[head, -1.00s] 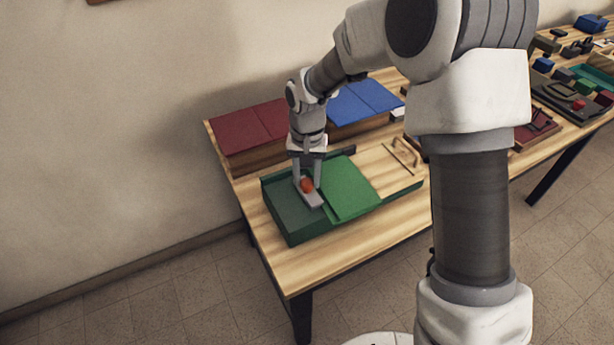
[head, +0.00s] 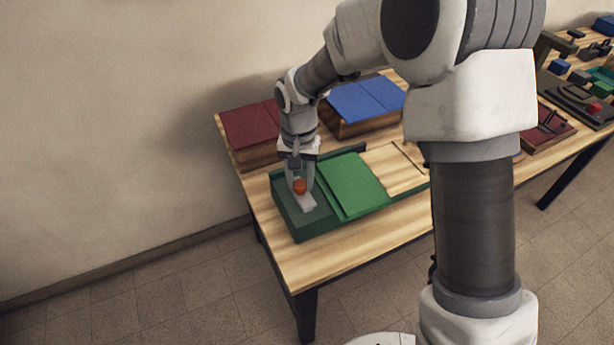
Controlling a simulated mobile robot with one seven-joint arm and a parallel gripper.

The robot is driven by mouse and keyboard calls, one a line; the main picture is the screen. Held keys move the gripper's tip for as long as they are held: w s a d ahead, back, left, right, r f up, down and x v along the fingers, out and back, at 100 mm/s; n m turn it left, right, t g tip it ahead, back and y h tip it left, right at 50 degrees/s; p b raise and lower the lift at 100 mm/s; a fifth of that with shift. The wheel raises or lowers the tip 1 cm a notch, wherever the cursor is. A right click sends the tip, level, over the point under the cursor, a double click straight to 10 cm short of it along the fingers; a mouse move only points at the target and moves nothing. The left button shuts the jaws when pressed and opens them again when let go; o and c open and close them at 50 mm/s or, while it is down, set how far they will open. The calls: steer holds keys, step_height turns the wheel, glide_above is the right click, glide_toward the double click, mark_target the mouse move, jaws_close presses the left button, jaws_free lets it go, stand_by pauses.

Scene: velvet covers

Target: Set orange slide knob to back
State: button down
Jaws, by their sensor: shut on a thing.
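The orange knob (head: 299,187) is a small round ball on a light grey plate (head: 307,204). The plate lies on the dark green left part of a green box (head: 303,222) near the table's front left. My gripper (head: 300,184) points down and is shut on the knob, with its fingers at the knob's sides. The knob is partly covered by the fingers. A brighter green panel (head: 355,183) lies just right of the knob, apart from it.
A dark red-topped box (head: 250,124) and a blue-topped box (head: 365,101) stand behind. A light wood panel (head: 393,169) adjoins the green panel. My arm hides the table's middle. Other items, including a dark red tray (head: 545,131), sit at the right.

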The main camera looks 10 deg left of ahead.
mark_target(298, 184)
steer(key=shift+s+a, duration=0.15)
steer(key=shift+a, duration=0.1)
steer(key=shift+c, duration=2.2)
jaws_free()
steer(key=shift+r, duration=0.3)
step_height(298, 184, up, 17)
steer(key=p, duration=0.1)
steer(key=shift+p, duration=0.35)
